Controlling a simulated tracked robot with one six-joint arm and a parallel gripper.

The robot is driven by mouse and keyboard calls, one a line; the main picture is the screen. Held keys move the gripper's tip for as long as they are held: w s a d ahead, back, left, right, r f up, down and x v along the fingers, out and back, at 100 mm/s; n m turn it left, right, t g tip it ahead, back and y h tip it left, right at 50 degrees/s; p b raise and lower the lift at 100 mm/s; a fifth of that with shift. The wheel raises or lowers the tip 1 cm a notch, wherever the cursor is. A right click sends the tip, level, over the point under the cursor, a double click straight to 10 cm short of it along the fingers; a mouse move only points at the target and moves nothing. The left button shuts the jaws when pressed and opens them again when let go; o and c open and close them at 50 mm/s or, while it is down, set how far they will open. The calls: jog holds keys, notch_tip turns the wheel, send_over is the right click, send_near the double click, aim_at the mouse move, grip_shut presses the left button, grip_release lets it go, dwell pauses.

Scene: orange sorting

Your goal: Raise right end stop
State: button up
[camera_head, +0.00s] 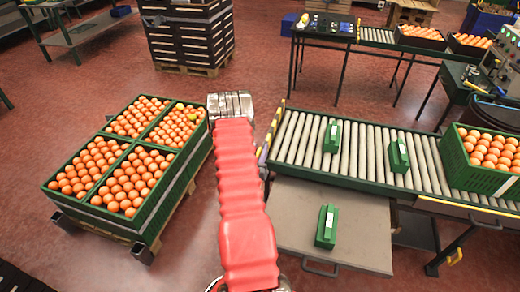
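A roller conveyor (374,152) with green side rails runs across the right side. A yellow-and-dark striped bar (270,134) stands at its left end, just right of my arm. A yellow strip (470,207) runs along the front edge at its right part, below the green crate; I cannot tell which part is the right end stop. My red-sleeved arm reaches up the middle, and my gripper (231,104) shows as a metallic end at its far tip, left of the conveyor and apart from the crates. Its fingers cannot be made out.
Green crates of oranges (132,234) stand on a pallet at left. Another green orange crate (455,170) sits on the conveyor's right end. Two small green boxes lie on the rollers, and one (326,227) on the grey table (365,225). Black crates (187,40) stand behind.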

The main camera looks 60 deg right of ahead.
jog(key=s+a, duration=0.2)
jog(key=a, duration=1)
jog(key=shift+a, duration=0.25)
